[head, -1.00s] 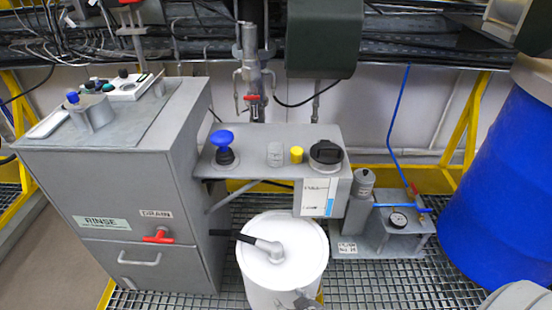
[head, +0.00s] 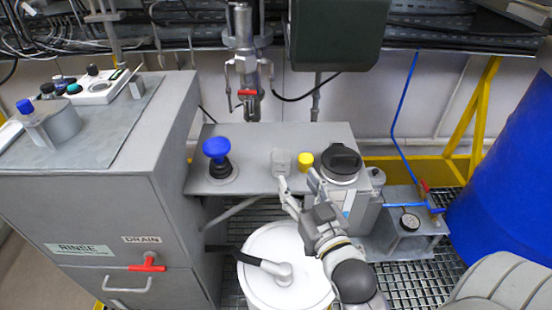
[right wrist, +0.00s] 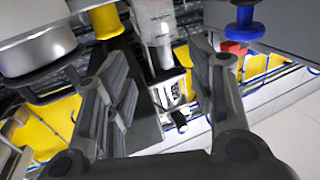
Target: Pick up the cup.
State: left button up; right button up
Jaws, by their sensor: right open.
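The small grey, cup-like piece (head: 281,160) stands upright on the grey shelf (head: 255,136), between the blue knob and a yellow piece. I take it to be the cup. It also shows in the right wrist view (right wrist: 155,30), beyond and between the fingers. My right gripper (head: 298,182) is open and empty at the shelf's front edge. Its fingertips lie just in front of the cup and the yellow piece, with no clear contact. It also shows in the right wrist view (right wrist: 158,52). My left gripper is not in view.
The yellow piece (head: 305,160) is close beside the cup, with a black-lidded container (head: 340,163) to its right. The blue mushroom knob (head: 216,149) stands left. A white drum (head: 268,255) is below the shelf; a grey cabinet (head: 110,205) is at left.

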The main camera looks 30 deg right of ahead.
aim_at(285, 163)
jog(key=w, duration=0.4)
jog(key=shift+w+d+r, duration=0.1)
jog(key=shift+w+d, duration=0.1)
jog(key=shift+d, duration=0.05)
jog(key=shift+w+p, duration=0.4)
jog(key=shift+w, duration=0.2)
jog(key=w, duration=0.3)
jog(key=shift+w+d+f, duration=0.2)
jog(key=shift+w+d, duration=0.05)
jog(key=shift+d, duration=0.05)
jog(key=shift+w, duration=0.3)
jog(key=shift+s, duration=0.1)
jog(key=shift+c, duration=0.2)
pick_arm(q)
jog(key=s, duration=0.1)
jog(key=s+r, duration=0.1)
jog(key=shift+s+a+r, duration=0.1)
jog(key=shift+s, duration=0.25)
pick_arm(e)
jog(key=c, duration=0.3)
